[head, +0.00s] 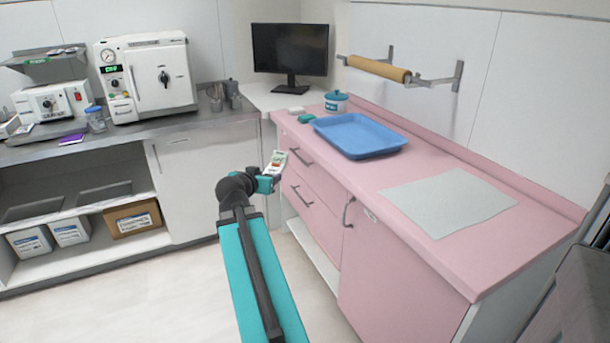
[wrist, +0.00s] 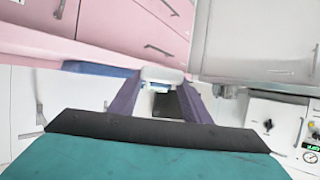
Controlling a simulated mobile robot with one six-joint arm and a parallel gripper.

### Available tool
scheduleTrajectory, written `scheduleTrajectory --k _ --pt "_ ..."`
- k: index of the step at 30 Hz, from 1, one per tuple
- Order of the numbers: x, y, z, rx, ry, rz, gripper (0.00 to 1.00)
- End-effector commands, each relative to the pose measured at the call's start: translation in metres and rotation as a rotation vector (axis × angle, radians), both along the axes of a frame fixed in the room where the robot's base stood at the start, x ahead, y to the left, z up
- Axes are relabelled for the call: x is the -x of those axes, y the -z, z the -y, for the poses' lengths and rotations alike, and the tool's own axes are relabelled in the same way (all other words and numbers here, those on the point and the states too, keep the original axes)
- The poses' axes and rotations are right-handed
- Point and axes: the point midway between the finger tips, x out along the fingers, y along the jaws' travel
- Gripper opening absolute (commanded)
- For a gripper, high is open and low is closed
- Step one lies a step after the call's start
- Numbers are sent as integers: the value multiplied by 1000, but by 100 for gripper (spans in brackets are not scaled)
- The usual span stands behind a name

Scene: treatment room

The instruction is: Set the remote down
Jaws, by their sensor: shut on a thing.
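The remote (head: 277,160) is a small white handset with coloured buttons, held up in front of the pink drawers in the head view. My gripper (head: 269,175) is shut on its lower part. In the wrist view the pale end of the remote (wrist: 163,74) shows between the tips of my gripper's two purple fingers (wrist: 160,88); the rest of it is largely hidden there. The remote appears clear of the counter, to the left of its front edge.
The pink counter (head: 408,187) bears a blue tray (head: 357,137), a pale green sheet (head: 447,200), a lidded jar (head: 336,102) and a small green item (head: 306,118). A monitor (head: 290,50) stands behind. The steel counter (head: 200,113) at left holds a steriliser (head: 148,78). Drawer handles project (head: 301,158).

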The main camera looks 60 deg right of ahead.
Motion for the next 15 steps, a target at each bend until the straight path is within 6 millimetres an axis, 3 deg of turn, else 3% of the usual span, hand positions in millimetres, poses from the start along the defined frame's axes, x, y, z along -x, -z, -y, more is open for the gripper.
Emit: scheduleTrajectory --k 6,15 --pt "-73 1 -64 1 -238 1 18" --pt "-156 -5 -161 1 -544 3 18"
